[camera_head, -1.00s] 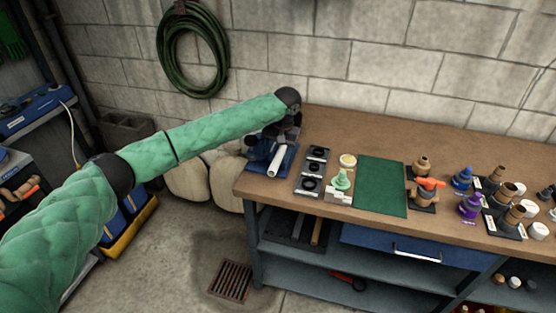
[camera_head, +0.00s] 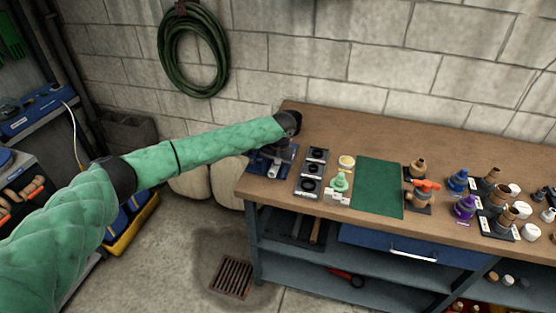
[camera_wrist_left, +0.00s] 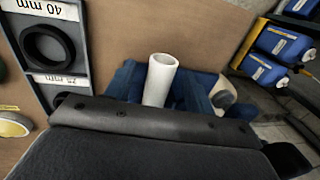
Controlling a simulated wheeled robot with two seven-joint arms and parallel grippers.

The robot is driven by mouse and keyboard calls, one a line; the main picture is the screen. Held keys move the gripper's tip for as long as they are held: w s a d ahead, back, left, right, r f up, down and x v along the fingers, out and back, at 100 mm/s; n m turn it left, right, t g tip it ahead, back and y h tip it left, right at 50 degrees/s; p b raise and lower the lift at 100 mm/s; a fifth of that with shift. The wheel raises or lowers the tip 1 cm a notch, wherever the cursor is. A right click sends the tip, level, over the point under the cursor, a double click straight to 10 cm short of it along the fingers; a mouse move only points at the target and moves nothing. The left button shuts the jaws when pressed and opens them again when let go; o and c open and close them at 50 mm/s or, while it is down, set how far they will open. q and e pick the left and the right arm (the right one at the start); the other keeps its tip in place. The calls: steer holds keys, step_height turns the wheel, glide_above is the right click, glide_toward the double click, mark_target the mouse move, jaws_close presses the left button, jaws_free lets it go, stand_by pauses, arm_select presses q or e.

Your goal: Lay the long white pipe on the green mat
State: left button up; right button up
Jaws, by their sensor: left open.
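The long white pipe (camera_wrist_left: 160,79) shows in the left wrist view, its open end pointing away from the wrist, over a blue holder (camera_wrist_left: 205,88) at the bench's left end. Its lower part is hidden behind my wrist housing. In the head view my left gripper (camera_head: 274,160) is over the blue holder (camera_head: 257,167) and covers most or all of the pipe. The gripper is open; whether its fingers are around the pipe I cannot tell. The green mat (camera_head: 378,186) lies flat and bare in the middle of the bench. My right gripper is out of view.
Between holder and mat stand a black-ringed gauge rack (camera_head: 312,174), a yellow-lidded tub (camera_head: 346,162) and a pale green fitting (camera_head: 340,184). Right of the mat are an orange-handled valve (camera_head: 424,189) and several bottles and fittings. The bench top (camera_head: 400,135) behind the mat is clear.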

arm_select(q)
jaws_close()
steer(key=shift+r, duration=0.1)
stand_by(0.4)
